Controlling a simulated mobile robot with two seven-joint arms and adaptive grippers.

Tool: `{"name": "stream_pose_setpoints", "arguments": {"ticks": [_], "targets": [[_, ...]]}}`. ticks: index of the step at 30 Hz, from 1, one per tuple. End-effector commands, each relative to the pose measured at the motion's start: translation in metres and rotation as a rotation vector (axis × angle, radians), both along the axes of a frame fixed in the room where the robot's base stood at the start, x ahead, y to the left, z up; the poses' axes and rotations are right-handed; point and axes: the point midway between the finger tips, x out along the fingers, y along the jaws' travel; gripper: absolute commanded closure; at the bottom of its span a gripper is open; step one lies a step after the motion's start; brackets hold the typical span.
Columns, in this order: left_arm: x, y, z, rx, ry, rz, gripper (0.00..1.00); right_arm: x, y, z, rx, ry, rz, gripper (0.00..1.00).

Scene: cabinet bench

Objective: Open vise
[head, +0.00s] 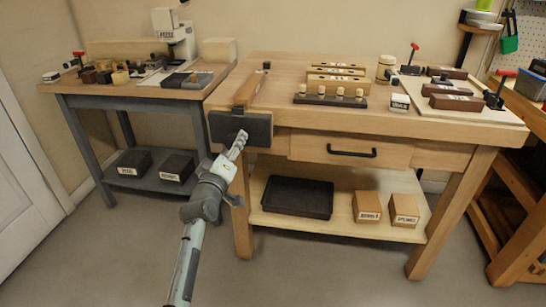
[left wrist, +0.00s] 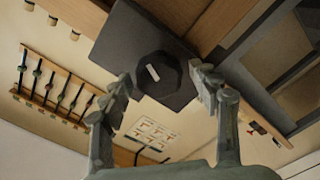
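The vise is on the left end of the wooden bench, with its dark front jaw (head: 257,131) hanging at the front edge. In the left wrist view the dark jaw plate (left wrist: 128,40) carries a black faceted knob (left wrist: 150,88) with a pale mark on its face. My left gripper (head: 240,142) is in front of the jaw. In the left wrist view my left gripper (left wrist: 163,80) is open, with one finger on each side of the knob. I cannot tell whether the fingers touch it. My right gripper is not in view.
The wooden bench (head: 290,68) has a drawer with a black handle (head: 351,151). Its lower shelf holds a black tray (head: 297,197) and two labelled boxes. A grey side table (head: 150,98) stands at the left. Open floor lies in front.

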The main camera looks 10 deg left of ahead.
Motion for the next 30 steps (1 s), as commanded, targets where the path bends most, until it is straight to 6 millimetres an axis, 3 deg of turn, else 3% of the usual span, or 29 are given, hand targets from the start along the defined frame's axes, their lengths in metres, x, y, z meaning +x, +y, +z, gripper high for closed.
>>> {"name": "stream_pose_setpoints", "arguments": {"ticks": [10, 30], "targets": [[-0.004, -0.002, -0.001, -0.003, 0.001, -0.002, 0.37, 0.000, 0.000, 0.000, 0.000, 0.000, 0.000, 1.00], [-0.059, -0.001, -0.003, -0.006, 0.004, -0.002, 0.37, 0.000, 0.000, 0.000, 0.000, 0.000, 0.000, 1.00]]}}
